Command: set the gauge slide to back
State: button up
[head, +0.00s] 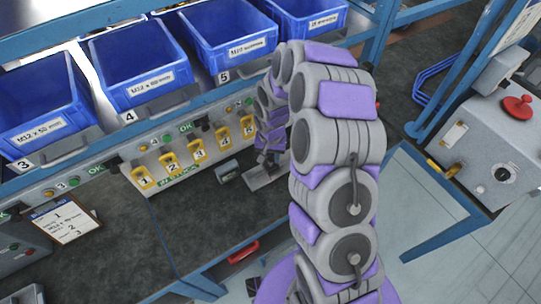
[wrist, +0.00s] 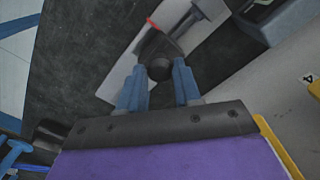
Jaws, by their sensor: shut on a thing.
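The gauge is a light grey plate (wrist: 118,82) lying on the dark bench top, and it also shows in the head view (head: 262,180). A dark round knob (wrist: 158,69), which looks like the gauge slide's handle, sits on the plate between my blue fingers. A thin red mark (wrist: 152,23) and a grey bar (wrist: 187,22) lie beyond the knob. My gripper (wrist: 158,82) is shut on the knob. In the head view my gripper (head: 268,158) is over the plate, partly hidden by my arm. I cannot read the slide's position.
Yellow numbered holders (head: 197,150) stand in a row behind the bench top. Blue bins (head: 137,65) are on the shelf above. A small grey block (head: 229,170) is left of the plate. A grey box with a red knob (head: 516,106) stands right.

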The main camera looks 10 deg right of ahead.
grip_shut()
jog(key=d, duration=0.1)
jog(key=w+d+p, duration=0.1)
jog(key=d, duration=0.1)
jog(key=d+p, duration=0.1)
jog(key=d, duration=0.1)
jog(key=shift+w, duration=0.4)
jog(key=o, duration=0.5)
grip_release()
jog(key=o, duration=0.4)
jog(key=shift+d, duration=0.25)
jog(key=shift+a+r, duration=0.1)
jog(key=shift+a, duration=0.05)
